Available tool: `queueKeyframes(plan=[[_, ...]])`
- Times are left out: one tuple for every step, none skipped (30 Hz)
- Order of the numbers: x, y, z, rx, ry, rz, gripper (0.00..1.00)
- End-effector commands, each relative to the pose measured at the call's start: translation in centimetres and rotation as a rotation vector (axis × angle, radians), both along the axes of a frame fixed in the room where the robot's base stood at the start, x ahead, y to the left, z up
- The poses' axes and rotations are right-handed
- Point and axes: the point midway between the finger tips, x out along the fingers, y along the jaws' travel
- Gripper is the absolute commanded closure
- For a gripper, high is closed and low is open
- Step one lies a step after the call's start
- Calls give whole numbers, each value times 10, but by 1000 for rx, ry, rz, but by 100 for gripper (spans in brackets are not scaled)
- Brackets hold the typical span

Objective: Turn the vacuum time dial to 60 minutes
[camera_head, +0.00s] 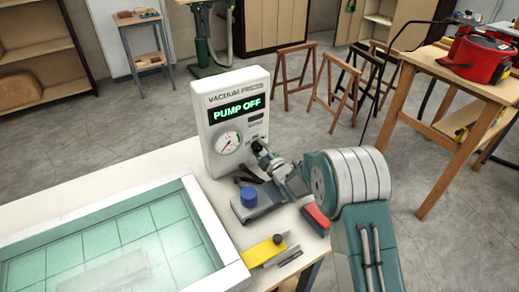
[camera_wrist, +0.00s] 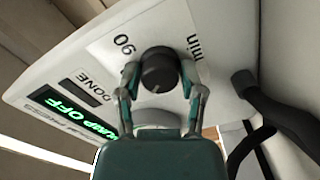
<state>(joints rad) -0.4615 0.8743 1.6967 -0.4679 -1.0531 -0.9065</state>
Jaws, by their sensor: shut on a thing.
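The vacuum press control box (camera_head: 215,98) stands upright on the worktable, its green display (camera_head: 237,108) reading "PUMP OFF". In the wrist view, the black round dial (camera_wrist: 160,70) sits on the white panel between the printed "min" and a rotated two-digit number. My gripper (camera_wrist: 160,76) is shut on the dial, one finger on each side. A pale pointer mark shows on the dial's near side; its exact setting is hard to read. In the head view my gripper (camera_head: 259,149) reaches the panel's lower right and hides the dial.
A round gauge (camera_head: 229,142) is left of my gripper. A blue-capped grey item (camera_head: 256,201) and a yellow tool (camera_head: 264,250) lie on the table below my arm. The glass-bottomed press frame (camera_head: 207,222) fills the left. Black hoses (camera_wrist: 270,112) run beside the panel.

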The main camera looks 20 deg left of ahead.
Motion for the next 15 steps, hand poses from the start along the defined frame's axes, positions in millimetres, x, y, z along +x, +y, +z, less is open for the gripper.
queueKeyframes(plan=[[-1,-1,-5,6,25,0,97],[-1,-1,-5,15,35,-1,97],[-1,-1,-5,24,46,-1,97],[-1,-1,-5,31,54,-1,97],[-1,-1,-5,37,62,-1,97],[-1,-1,-5,44,69,-1,97],[-1,-1,-5,47,74,-1,97],[-1,-1,-5,51,79,-1,97],[-1,-1,-5,55,83,-1,97],[-1,-1,-5,57,86,-1,97],[-1,-1,-5,59,88,-1,97],[-1,-1,-6,60,89,-1,97],[-1,-1,-6,60,91,-2,97],[-1,-1,-6,61,91,-2,97],[-1,-1,-6,60,92,-1,97]])
